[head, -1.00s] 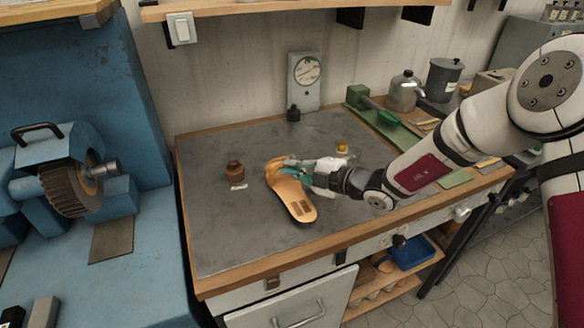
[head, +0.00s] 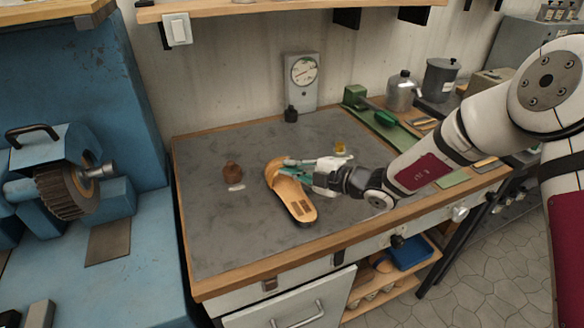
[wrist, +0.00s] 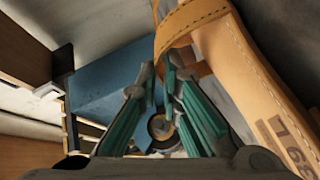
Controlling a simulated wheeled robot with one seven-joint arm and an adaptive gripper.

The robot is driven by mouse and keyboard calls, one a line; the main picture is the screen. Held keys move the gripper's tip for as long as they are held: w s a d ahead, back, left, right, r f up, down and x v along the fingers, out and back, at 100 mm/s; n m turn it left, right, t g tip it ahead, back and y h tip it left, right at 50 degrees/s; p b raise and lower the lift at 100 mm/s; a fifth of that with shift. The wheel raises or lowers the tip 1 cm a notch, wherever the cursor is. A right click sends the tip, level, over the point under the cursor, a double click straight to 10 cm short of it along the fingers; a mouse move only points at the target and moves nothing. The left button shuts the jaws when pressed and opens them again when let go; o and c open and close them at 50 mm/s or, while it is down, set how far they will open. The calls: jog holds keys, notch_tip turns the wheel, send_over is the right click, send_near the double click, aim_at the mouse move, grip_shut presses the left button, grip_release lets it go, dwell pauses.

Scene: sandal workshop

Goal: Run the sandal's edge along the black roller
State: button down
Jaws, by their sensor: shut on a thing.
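The tan sandal (head: 293,200) is in front of my gripper over the grey bench top, its strap toward the back and its heel toward the front edge. My gripper (head: 284,168) has its green fingers shut at the strap end. In the wrist view the sandal (wrist: 245,75) fills the right side, with the strap by the fingertips (wrist: 170,85). I cannot tell how far above the bench it is. The dark ribbed roller (head: 66,190) is on the blue machine at the left, well apart from the sandal. A round dark part of the machine shows between the fingers in the wrist view.
The blue machine (head: 150,250) stands left of the bench (head: 215,225). A dial gauge (head: 302,75) stands at the wall. A shelf (head: 290,10) hangs above. The bench's front left is clear.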

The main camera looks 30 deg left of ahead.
jog(key=shift+x, duration=0.95)
dwell(0.7)
jog(key=shift+w+r, duration=0.1)
jog(key=shift+w, duration=0.05)
dwell(0.6)
jog(key=shift+w+a+b, duration=0.4)
jog(key=shift+a+b, duration=0.2)
jog(key=shift+a, duration=0.05)
dwell(0.4)
jog(key=shift+s+a, duration=0.1)
jog(key=shift+a, duration=0.05)
dwell(0.3)
jog(key=shift+a+f+n+g+y+b, duration=0.15)
jog(key=shift+f+n+g+y+b, duration=0.25)
jog(key=shift+b, duration=0.3)
dwell(0.5)
jog(key=shift+s+a+r+p, duration=0.1)
jog(key=shift+s+a+p, duration=0.15)
jog(key=shift+a+p, duration=0.05)
dwell(0.7)
jog(key=shift+a+n+g+b, duration=0.15)
jog(key=shift+n+g+b, duration=0.25)
jog(key=shift+b, duration=0.45)
jog(key=shift+w+n+g+b, duration=0.2)
jog(key=shift+n+g+b, duration=0.2)
jog(key=shift+b, duration=0.5)
